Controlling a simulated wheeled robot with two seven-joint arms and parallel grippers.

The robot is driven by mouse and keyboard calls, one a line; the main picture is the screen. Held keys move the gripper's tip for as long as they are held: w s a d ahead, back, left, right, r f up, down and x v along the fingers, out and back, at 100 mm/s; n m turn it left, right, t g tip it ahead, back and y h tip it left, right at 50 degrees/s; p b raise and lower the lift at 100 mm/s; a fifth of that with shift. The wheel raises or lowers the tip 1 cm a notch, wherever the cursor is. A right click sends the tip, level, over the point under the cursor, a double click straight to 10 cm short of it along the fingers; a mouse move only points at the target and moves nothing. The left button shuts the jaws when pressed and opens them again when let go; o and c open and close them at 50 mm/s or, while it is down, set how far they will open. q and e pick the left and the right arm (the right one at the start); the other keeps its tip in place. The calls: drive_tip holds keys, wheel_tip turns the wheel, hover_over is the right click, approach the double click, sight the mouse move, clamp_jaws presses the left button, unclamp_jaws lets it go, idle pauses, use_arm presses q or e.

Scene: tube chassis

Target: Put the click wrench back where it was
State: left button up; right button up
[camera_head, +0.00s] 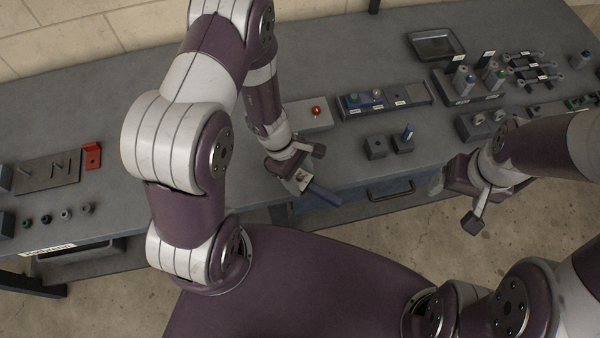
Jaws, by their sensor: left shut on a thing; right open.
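My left gripper (303,170) is over the front part of the bench, near its front edge. It is shut on a tool with a dark blue-grey handle (325,195), which I take to be the click wrench. The handle points down and right past the bench edge; the tool's other end is hidden by the gripper. I cannot tell whether the tool touches the bench. My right gripper (460,202) is open and empty in front of the bench, to the right.
On the grey bench (235,150) stand a grey box with a red button (316,111), a tray of blue and green parts (384,99), and two small blocks (376,147). A red part (92,155) and a plate (48,172) lie left. A drawer handle (390,192) is below the front edge.

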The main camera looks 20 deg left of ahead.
sight(296, 176)
use_arm(q)
drive_tip(key=shift+f+b, duration=0.65)
drive_tip(key=shift+f, duration=0.7)
use_arm(e)
drive_tip(key=shift+f, duration=1.15)
use_arm(q)
drive_tip(key=shift+f+b, duration=0.55)
use_arm(e)
drive_tip(key=shift+f, duration=0.55)
use_arm(q)
drive_tip(key=o, duration=1.4)
